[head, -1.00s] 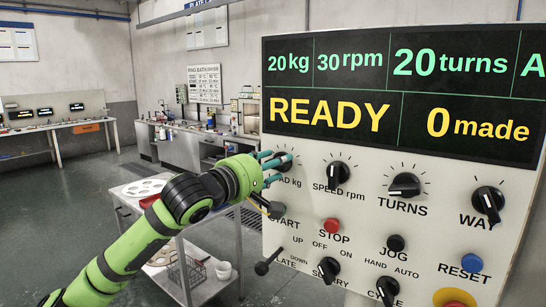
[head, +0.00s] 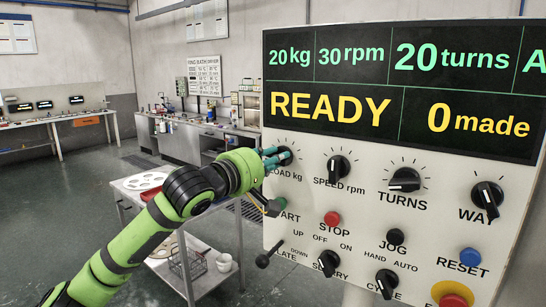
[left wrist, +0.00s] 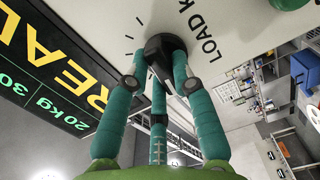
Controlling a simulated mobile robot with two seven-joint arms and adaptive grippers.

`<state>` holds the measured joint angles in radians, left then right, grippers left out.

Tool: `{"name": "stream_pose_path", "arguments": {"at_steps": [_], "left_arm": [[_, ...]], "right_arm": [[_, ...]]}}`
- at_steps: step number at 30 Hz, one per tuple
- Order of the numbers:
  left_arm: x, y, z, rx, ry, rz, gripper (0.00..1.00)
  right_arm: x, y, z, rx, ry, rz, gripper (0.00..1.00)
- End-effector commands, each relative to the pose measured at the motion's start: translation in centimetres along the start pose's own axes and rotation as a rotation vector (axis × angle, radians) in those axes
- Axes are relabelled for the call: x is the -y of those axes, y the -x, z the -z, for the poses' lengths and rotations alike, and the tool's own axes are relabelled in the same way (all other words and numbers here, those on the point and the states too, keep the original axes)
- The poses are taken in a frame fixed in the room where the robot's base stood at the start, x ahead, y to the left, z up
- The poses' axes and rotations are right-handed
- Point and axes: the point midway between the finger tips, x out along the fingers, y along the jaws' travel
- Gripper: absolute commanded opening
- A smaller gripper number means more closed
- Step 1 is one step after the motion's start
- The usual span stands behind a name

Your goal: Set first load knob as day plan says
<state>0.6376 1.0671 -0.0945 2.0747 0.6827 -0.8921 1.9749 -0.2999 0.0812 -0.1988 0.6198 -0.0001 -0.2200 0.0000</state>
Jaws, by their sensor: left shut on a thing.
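The load knob (head: 286,154) is a dark round knob at the upper left of the pale control panel, above the label "LOAD kg". My left gripper (head: 276,160) has its teal fingers closed around it. The left wrist view shows the black knob (left wrist: 164,46) between the fingers (left wrist: 160,72), with scale ticks around it. The fingers hide part of the knob, and I cannot tell its exact pointer setting. The display (head: 400,95) reads 20 kg, 30 rpm, 20 turns, READY and 0 made. My right gripper is not in view.
Beside the load knob are the speed knob (head: 338,168), turns knob (head: 404,179) and way knob (head: 487,194). Below are the red stop button (head: 332,219), blue reset button (head: 471,257) and several switches. A metal trolley (head: 200,240) stands left of the panel.

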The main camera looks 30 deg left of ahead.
Motion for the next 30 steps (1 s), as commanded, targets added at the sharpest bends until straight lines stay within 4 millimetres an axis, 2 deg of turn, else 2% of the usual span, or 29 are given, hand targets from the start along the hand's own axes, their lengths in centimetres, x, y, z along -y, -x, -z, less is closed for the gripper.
{"name": "stream_pose_path", "arguments": {"at_steps": [15, 30], "left_arm": [[-0.2, 0.0, -0.1, 0.0, -0.309, 0.029, 0.0], [-0.1, 0.0, -0.2, -0.001, -0.364, 0.034, 0.0]], "right_arm": [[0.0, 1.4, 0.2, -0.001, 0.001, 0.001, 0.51], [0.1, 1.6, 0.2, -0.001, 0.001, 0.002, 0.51]]}}
